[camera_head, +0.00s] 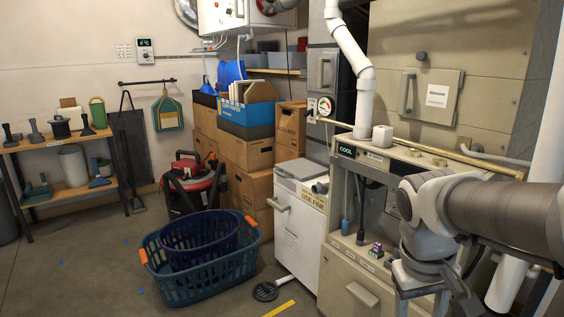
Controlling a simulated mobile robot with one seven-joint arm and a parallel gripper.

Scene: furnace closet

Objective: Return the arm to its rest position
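My arm comes in from the right edge and bends down in front of the beige furnace cabinet (345,270). My gripper (421,303) hangs below the wrist at the lower right, pointing down. Its two fingers stand apart, with no object seen between them. The fingertips are close to the bottom edge of the picture. My arm and gripper hide part of the cabinet's front and its open recess.
A small purple-and-green item (376,250) sits on the cabinet ledge left of my gripper. A white pipe (364,100) rises behind. A white bin unit (296,225), blue baskets (190,290) and cardboard boxes (248,152) stand left. Floor at lower left is mostly clear.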

